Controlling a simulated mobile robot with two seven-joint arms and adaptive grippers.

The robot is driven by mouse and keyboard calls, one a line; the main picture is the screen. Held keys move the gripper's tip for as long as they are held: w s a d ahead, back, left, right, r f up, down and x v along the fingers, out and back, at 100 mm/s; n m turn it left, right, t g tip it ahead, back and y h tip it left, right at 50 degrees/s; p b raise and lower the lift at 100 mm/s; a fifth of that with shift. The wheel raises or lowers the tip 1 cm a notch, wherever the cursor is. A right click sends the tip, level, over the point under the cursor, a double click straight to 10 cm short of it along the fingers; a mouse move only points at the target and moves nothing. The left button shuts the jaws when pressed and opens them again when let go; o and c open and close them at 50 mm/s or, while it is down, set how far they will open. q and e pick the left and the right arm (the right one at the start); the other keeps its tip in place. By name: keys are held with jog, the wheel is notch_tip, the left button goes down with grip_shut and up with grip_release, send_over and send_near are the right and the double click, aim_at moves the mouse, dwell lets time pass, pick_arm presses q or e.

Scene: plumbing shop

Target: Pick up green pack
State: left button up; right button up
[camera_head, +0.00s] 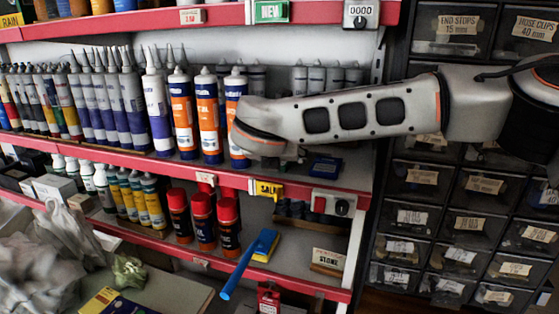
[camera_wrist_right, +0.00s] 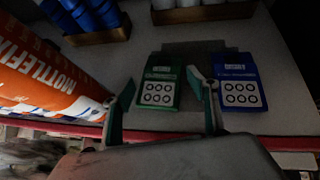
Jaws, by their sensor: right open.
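In the right wrist view the green pack (camera_wrist_right: 160,84) lies on the shelf, with a white label panel of printed circles. My right gripper (camera_wrist_right: 160,79) is open, its fingers to the left and right of the near part of the pack; contact cannot be told. The right finger is between the green pack and a similar blue pack (camera_wrist_right: 239,82). In the head view my right arm reaches in from the right over the middle shelf, and the green pack is hidden behind it. The blue pack also shows there (camera_head: 325,167). My left gripper is not in view.
An orange-and-white tube (camera_wrist_right: 45,75) stands close left of the gripper; several tubes (camera_head: 207,120) line that shelf. Open boxes (camera_wrist_right: 97,34) of blue and white items are behind the packs. The red shelf edge (camera_wrist_right: 75,129) runs in front. Drawer cabinets (camera_head: 470,185) stand right.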

jog(key=shift+w+f, duration=0.1)
jog(key=shift+w, duration=0.1)
jog(key=c, duration=0.8)
jog(key=shift+s+a+r, duration=0.1)
jog(key=shift+s+r, duration=0.15)
jog(key=shift+r, duration=0.1)
jog(key=shift+c, duration=0.3)
jog(key=r, duration=0.6)
jog(key=shift+s+a+r+b, duration=0.1)
jog(key=shift+s+r+b, duration=0.15)
jog(key=shift+b, duration=0.15)
jog(key=s+a, duration=0.3)
jog(key=s, duration=0.6)
jog(key=s+a+b, duration=0.1)
jog(key=s+a, duration=0.1)
jog(key=s, duration=0.7)
jog(key=shift+a, duration=0.4)
